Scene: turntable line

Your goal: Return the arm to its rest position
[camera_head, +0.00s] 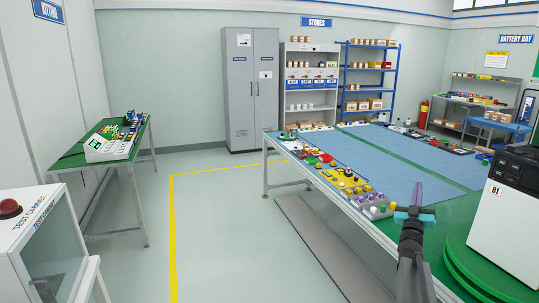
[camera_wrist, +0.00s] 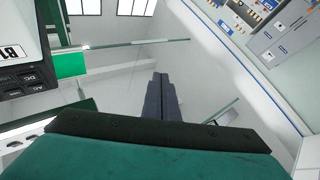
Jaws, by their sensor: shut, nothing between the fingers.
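My arm rises from the bottom right of the head view. My gripper (camera_head: 416,186) points up at its end, beside the front edge of the long workbench (camera_head: 355,215). In the wrist view the two dark fingers of my gripper (camera_wrist: 159,78) lie together, shut and empty. The teal palm fills the bottom of that view. Nothing is held.
A white unit marked B1 (camera_head: 506,225) stands on a green round platform (camera_head: 462,272) close to the right of my arm. Several coloured parts line the workbench edge. A test cabinet (camera_head: 42,235) is at left. The floor (camera_head: 215,225) between is clear.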

